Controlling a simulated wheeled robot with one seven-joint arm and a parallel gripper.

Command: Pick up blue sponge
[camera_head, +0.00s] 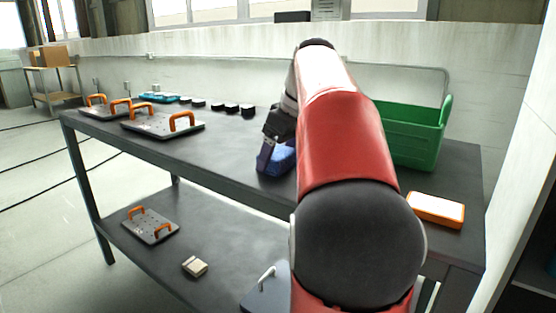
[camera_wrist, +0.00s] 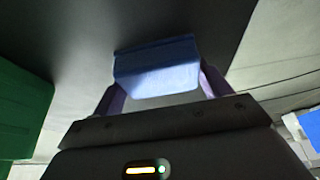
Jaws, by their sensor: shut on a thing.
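The blue sponge (camera_head: 281,158) is at the end of my arm, over the front part of the dark table top (camera_head: 232,140) in the head view. In the wrist view the blue sponge (camera_wrist: 157,68) sits between the two purple fingers of my gripper (camera_wrist: 158,85). My gripper (camera_head: 268,156) is shut on the sponge. My red arm hides part of the table behind it. I cannot tell whether the sponge touches the table top.
A green bin (camera_head: 412,137) stands right of my arm. An orange-edged white block (camera_head: 436,209) lies at the right front. Plates with orange handles (camera_head: 163,125), several black pieces (camera_head: 233,108) and a teal tray (camera_head: 159,97) are at the left. The lower shelf (camera_head: 215,225) holds other items.

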